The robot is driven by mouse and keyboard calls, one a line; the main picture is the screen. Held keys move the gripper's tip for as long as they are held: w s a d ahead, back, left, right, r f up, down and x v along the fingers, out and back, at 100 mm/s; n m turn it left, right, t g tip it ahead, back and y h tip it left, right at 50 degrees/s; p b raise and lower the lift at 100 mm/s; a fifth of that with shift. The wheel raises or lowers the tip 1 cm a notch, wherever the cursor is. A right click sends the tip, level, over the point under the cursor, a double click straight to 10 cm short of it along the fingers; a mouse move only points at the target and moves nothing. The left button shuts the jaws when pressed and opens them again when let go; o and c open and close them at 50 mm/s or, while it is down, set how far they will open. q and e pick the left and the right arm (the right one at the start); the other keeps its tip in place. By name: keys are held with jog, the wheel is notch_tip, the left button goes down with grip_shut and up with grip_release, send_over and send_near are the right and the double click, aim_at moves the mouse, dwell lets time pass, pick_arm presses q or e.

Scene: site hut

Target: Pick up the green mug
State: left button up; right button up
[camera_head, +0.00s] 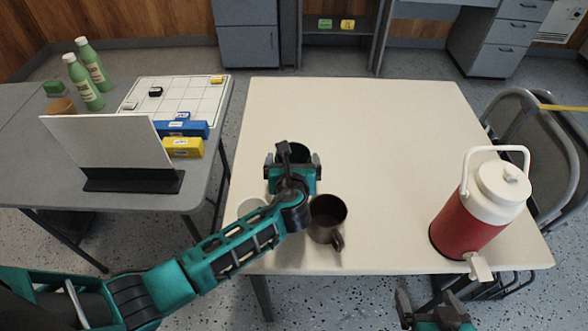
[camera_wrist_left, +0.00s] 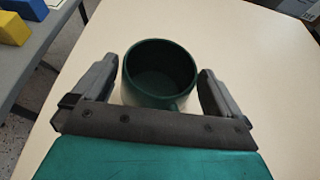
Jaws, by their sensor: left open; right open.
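The green mug (camera_wrist_left: 160,72) stands upright on the cream table (camera_head: 350,110). In the left wrist view it lies between the two fingers of my left gripper (camera_wrist_left: 160,88), which are spread with a gap on each side. In the head view my left gripper (camera_head: 292,168) mostly covers the mug, and only its dark green rim (camera_head: 293,151) shows beyond it. My right gripper (camera_head: 436,318) is at the bottom edge of the head view, below the table's front edge and far from the mug; its fingers are only partly in view.
A dark brown mug (camera_head: 327,218) stands just right of my left arm. A pale cup (camera_head: 250,207) is partly hidden behind that arm. A red and white jug (camera_head: 480,210) stands at the table's right. The table's far half is clear. A grey table (camera_head: 50,150) is at left.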

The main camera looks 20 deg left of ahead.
pick_arm(q)
jog(key=shift+c, duration=0.5)
jog(key=c, duration=1.2)
jog(key=shift+r, duration=0.1)
